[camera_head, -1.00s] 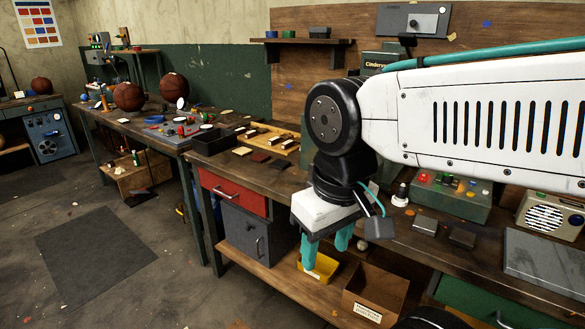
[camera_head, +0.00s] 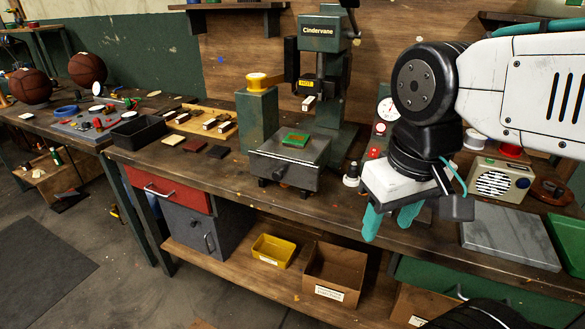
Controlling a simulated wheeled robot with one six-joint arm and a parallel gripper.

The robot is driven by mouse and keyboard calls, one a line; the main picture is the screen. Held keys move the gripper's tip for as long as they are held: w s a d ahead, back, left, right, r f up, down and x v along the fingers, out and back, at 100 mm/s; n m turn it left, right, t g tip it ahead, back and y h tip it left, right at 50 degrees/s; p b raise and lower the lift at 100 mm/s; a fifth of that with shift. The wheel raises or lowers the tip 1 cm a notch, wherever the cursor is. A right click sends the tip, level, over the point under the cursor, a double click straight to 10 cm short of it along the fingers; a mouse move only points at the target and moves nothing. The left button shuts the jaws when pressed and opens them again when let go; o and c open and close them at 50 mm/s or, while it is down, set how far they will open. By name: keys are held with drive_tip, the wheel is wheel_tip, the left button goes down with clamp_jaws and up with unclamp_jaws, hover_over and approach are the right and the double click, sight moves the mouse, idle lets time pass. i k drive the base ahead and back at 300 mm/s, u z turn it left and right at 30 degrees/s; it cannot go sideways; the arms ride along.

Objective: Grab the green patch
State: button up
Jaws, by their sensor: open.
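A small green patch (camera_head: 295,139) lies on the grey bed (camera_head: 290,152) of a green press, below the press head, on the workbench. My gripper (camera_head: 390,221) hangs to the right of the press and nearer to me, with its two teal fingers pointing down. The fingers are apart and nothing shows between them. My gripper is clear of the patch, and the arm reaches in from the right edge.
The green press (camera_head: 325,75) rises over the patch. Dark leather pieces (camera_head: 194,145) lie to its left, near a wooden tray (camera_head: 203,121). A radio (camera_head: 499,180) and grey slab (camera_head: 507,235) sit at right. Yellow (camera_head: 274,250) and brown bins stand on the lower shelf.

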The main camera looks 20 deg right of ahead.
sight(297, 140)
drive_tip(key=u, duration=1.2)
drive_tip(key=i, duration=1.25)
drive_tip(key=z, duration=3.15)
